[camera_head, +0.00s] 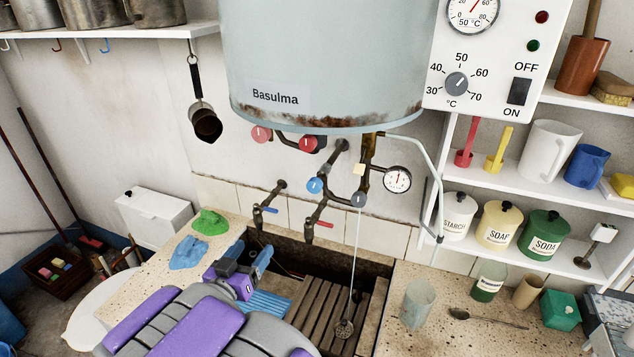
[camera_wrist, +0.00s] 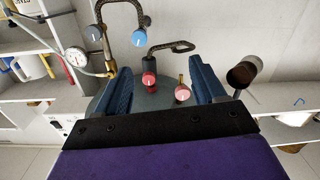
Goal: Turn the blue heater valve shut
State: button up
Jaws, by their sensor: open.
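The blue valve knob (camera_head: 314,185) sits on the dark pipes under the pale heater tank (camera_head: 320,60), with a white line on its face. It also shows in the wrist view (camera_wrist: 138,38), beyond and between the fingers' directions, apart from them. A grey knob (camera_head: 359,199) is right of it in the head view. A red knob (camera_head: 309,143) and a faded pink-red knob (camera_head: 262,133) are higher up. My gripper (camera_head: 250,268) is low over the trough, left of and below the blue knob. In the wrist view its blue fingers (camera_wrist: 160,65) are apart and empty.
The stone trough (camera_head: 380,268) lies below, with a wooden rack and a hanging chain (camera_head: 355,265). Two taps (camera_head: 311,229) stick out between my gripper and the knobs. A pressure gauge (camera_head: 397,179) is to the right. A ladle (camera_head: 206,122) hangs left of the tank.

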jog(key=v, duration=1.1)
jog(key=shift+p, duration=0.3)
jog(key=shift+s+a, duration=0.1)
jog(key=b, duration=0.2)
send_near(313, 187)
jog(key=shift+m+h, duration=0.3)
jog(key=shift+h, duration=0.1)
jog(key=b+x, duration=0.1)
jog(key=x, duration=1)
jog(key=shift+w+f, duration=0.15)
jog(key=shift+w, duration=0.25)
jog(key=c, duration=1)
